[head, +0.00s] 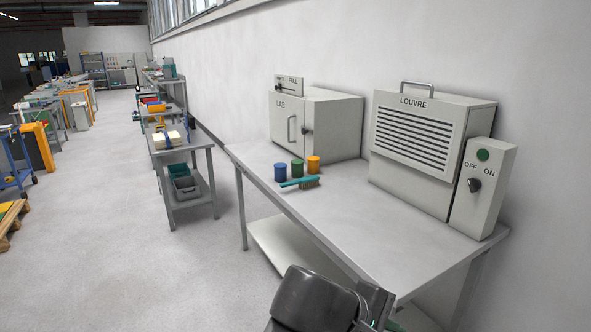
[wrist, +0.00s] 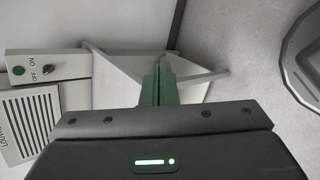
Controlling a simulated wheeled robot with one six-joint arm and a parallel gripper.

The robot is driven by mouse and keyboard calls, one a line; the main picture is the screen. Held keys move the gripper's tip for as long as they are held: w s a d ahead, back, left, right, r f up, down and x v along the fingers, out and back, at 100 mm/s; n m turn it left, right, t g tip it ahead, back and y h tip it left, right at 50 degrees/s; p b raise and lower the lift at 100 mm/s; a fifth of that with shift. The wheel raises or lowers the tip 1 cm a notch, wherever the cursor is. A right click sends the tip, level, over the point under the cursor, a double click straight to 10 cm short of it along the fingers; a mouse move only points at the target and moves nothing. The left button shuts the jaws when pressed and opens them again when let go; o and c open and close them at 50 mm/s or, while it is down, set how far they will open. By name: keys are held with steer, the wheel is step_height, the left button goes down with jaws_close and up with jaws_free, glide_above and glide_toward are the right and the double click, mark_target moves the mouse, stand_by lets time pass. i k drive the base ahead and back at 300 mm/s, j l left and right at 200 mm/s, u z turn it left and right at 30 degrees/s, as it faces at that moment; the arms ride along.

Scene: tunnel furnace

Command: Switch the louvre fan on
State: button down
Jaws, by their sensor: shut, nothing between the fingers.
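The louvre fan (head: 415,140) is a pale box with a slatted front, a top handle and the word LOUVRE. It stands on the grey table at the right. Beside it is a switch box (head: 479,215) with a green disc (head: 483,154), OFF and ON labels and a dark rotary knob (head: 474,185). I cannot tell surely which label the knob points to. In the wrist view the knob (wrist: 47,70) and fan (wrist: 22,122) show sideways at the left. My gripper (wrist: 157,72) has green fingers, shut and empty, apart from the knob. In the head view my arm mostly hides it.
A LAB cabinet (head: 330,130) with a smaller FULL box (head: 288,86) stands farther back on the table (head: 375,225). Blue, green and yellow cups and a brush (head: 299,183) are in front of it. Tabletop before the fan is clear. A wall runs behind.

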mark_target(474, 183)
steer(key=k+l, duration=0.1)
steer(key=k, duration=0.25)
steer(key=l+z, duration=0.1)
steer(key=z, duration=1.05)
steer(key=i+l+u, duration=0.15)
steer(key=i, duration=0.35)
steer(key=i+l+u, duration=0.2)
steer(key=i+l, duration=0.25)
steer(key=i, duration=0.05)
